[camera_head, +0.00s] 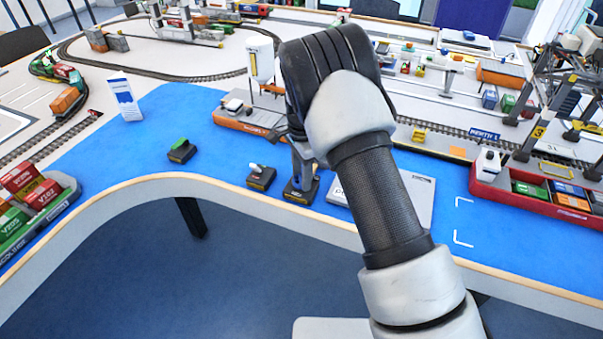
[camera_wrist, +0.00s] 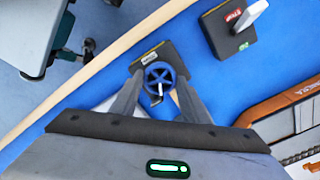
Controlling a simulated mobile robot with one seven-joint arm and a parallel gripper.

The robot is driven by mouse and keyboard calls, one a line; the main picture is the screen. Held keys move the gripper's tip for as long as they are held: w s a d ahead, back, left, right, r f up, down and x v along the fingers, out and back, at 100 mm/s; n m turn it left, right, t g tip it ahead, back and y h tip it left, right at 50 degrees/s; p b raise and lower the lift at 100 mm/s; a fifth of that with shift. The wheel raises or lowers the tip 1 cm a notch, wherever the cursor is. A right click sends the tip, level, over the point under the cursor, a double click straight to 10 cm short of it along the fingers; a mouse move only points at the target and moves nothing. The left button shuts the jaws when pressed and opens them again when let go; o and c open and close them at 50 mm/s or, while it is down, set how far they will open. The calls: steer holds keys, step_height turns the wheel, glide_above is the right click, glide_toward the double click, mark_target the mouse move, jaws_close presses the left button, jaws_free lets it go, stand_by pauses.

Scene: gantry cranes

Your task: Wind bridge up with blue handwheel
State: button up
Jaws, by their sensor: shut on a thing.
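The blue handwheel (camera_wrist: 159,74) shows in the wrist view, on a dark labelled base (camera_wrist: 150,54). My gripper (camera_wrist: 161,84) has a finger on each side of it and is shut on the wheel. In the head view my gripper (camera_head: 304,165) points down at the dark base (camera_head: 300,193) near the table's front edge, and the wheel is hidden there by the fingers. I cannot tell which structure is the bridge the wheel drives.
A dark box with a pale lever (camera_head: 260,177) stands just left of my gripper, and a green-topped box (camera_head: 181,151) farther left. An orange-hulled model ship (camera_head: 240,122) lies behind. A red ship (camera_head: 540,190) with containers is at right. Blue tabletop is clear between the boxes.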

steer(key=shift+m, duration=0.9)
steer(key=o, duration=1.1)
steer(key=shift+c, duration=0.2)
step_height(320, 180, up, 18)
steer(key=p, duration=0.1)
steer(key=shift+f+p, duration=0.25)
steer(key=shift+p, duration=0.15)
